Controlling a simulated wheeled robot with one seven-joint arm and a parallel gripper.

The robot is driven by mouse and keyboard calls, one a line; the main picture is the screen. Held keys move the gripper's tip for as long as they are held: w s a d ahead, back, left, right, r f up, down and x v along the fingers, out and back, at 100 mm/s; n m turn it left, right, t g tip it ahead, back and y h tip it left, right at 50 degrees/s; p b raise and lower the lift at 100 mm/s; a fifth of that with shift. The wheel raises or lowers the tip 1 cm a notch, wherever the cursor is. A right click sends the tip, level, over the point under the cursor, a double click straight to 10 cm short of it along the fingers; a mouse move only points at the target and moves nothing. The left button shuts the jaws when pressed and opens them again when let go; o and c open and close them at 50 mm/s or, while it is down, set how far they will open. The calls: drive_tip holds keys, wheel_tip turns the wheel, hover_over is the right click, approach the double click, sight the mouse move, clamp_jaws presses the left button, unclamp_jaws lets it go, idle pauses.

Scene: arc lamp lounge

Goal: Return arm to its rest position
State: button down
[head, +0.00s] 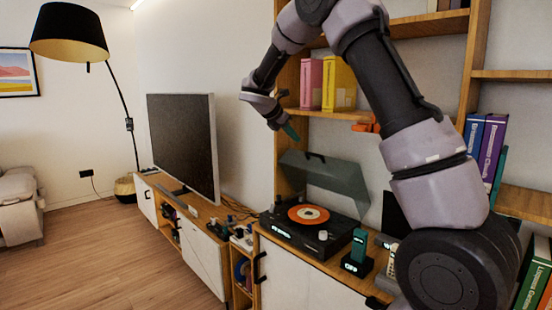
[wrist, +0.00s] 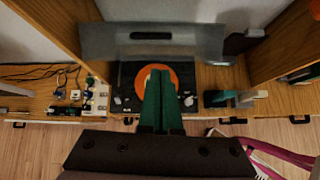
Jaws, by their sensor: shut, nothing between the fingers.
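My gripper (head: 291,132) hangs in the air above the record player, in front of the shelf with the pink and yellow books. Its green fingers (wrist: 161,103) are closed together and hold nothing. My arm reaches up from the lower right of the head view and bends over to the left. The record player (head: 312,240) stands on the cabinet with its lid raised, and an orange-labelled record (head: 309,214) lies on it. In the wrist view the orange disc (wrist: 174,76) is partly hidden behind my fingers.
A television (head: 182,140) stands on the low cabinet at left. Shelves with pink (head: 311,84) and yellow books (head: 338,84) are close to my gripper. A green device (head: 358,250) stands right of the record player. An arc lamp (head: 69,32) is far left. The wooden floor at left is clear.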

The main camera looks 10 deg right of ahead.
drive_tip(key=s+d+r+m+g+y, duration=0.1)
drive_tip(key=s+d+r+m+y, duration=0.25)
drive_tip(key=s+m, duration=0.5)
drive_tip(key=s+d+r+m+y, duration=0.2)
drive_tip(key=s+d+r+m, duration=0.3)
drive_tip(key=s, duration=0.7)
drive_tip(key=s+a+m+t+y, duration=0.2)
drive_tip(key=s+a+m+y, duration=0.1)
drive_tip(key=s+m, duration=1.2)
drive_tip(key=s+y, duration=0.1)
drive_tip(key=s, duration=0.2)
drive_tip(key=shift+t, duration=0.3)
